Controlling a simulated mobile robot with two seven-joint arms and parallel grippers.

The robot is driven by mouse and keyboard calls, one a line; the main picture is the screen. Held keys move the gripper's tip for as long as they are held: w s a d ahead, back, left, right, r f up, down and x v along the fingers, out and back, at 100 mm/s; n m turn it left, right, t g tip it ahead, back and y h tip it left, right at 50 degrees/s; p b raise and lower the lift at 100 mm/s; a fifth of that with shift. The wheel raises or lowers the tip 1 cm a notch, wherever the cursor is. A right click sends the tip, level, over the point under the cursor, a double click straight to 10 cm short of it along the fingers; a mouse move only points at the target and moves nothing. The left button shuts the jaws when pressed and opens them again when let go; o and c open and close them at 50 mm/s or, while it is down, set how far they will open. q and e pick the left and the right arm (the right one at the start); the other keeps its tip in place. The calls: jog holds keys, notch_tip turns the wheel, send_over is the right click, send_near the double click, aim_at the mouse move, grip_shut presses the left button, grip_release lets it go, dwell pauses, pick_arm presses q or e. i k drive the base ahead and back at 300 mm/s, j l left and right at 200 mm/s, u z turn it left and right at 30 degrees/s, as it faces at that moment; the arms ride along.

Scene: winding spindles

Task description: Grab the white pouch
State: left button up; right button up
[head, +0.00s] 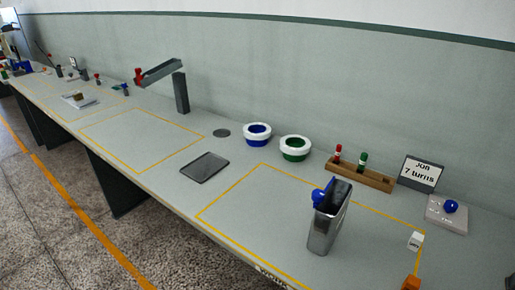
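A small white item (416,241) sits at the right edge of the near yellow-outlined area in the head view. It is too small for me to tell whether it is the white pouch. Nothing else in view is clearly a pouch. A flat white object with something dark on it (80,101) lies far left on the bench, and its kind is unclear. Neither of my grippers is in view.
A grey upright metal container (327,225) with a blue knob stands in the near area.

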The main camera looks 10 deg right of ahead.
aim_at(415, 241)
jog(key=z, duration=1.7)
jog(key=l+u, duration=0.15)
jog(key=k+j, duration=0.05)
